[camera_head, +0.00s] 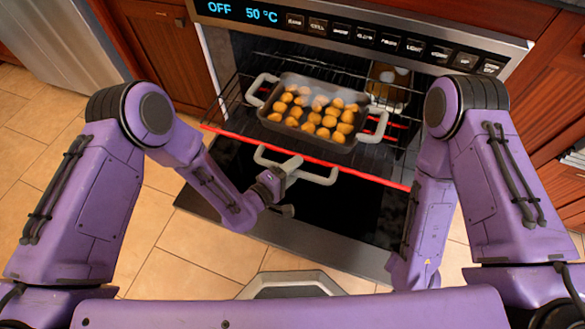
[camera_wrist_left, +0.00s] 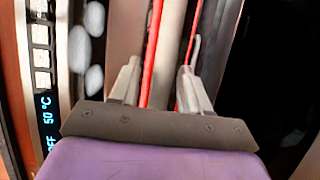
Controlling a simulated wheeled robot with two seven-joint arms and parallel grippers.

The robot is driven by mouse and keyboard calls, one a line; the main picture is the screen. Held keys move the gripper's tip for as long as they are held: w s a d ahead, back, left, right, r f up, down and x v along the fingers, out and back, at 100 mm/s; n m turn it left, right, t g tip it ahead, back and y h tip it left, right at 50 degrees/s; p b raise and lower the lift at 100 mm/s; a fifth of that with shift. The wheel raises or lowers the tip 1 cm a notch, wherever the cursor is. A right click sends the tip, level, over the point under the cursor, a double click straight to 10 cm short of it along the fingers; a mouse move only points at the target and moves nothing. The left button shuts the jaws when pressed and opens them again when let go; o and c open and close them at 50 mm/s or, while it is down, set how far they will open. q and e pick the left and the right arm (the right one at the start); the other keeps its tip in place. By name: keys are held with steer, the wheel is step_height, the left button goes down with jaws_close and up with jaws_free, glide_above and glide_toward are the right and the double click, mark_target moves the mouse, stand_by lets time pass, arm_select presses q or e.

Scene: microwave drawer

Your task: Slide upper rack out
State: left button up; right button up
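The upper rack (camera_head: 232,131) is a black wire rack inside the open oven, with a red front bar. A tray of potatoes (camera_head: 322,137) with white side handles rests on it. My left gripper (camera_head: 291,163) is close in front of the rack's middle, by a pale curved handle-like shape (camera_head: 322,179). In the left wrist view, the fingers of my left gripper (camera_wrist_left: 158,85) are apart, with a red strip and a pale bar running between them. I cannot tell whether they touch the rack. My right gripper is not visible; my right arm hangs down at the right.
The oven's control panel (camera_head: 360,33) reads OFF and 50 °C. The oven door (camera_head: 330,236) is folded down below the rack. Brown cabinets (camera_head: 160,50) stand at both sides. The tiled floor (camera_head: 190,262) in front of the door is bare.

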arm_select(q)
steer(key=p+v, duration=0.1)
steer(key=v, duration=0.9)
steer(key=shift+s+a, duration=0.15)
steer(key=shift+r, duration=0.1)
steer(key=s+a+f+m+g+y, duration=0.4)
steer(key=s+a+f+y, duration=0.2)
steer(key=a+f+y, duration=0.4)
steer(key=s+a+n+g+y, duration=0.1)
steer(key=s+a+g+y, duration=0.35)
steer(key=s+a, duration=0.85)
step_height(320, 180, up, 16)
steer(key=w+a+p, duration=0.1)
steer(key=p, duration=1.6)
steer(key=shift+a+r, duration=0.25)
steer(key=shift+a, duration=0.05)
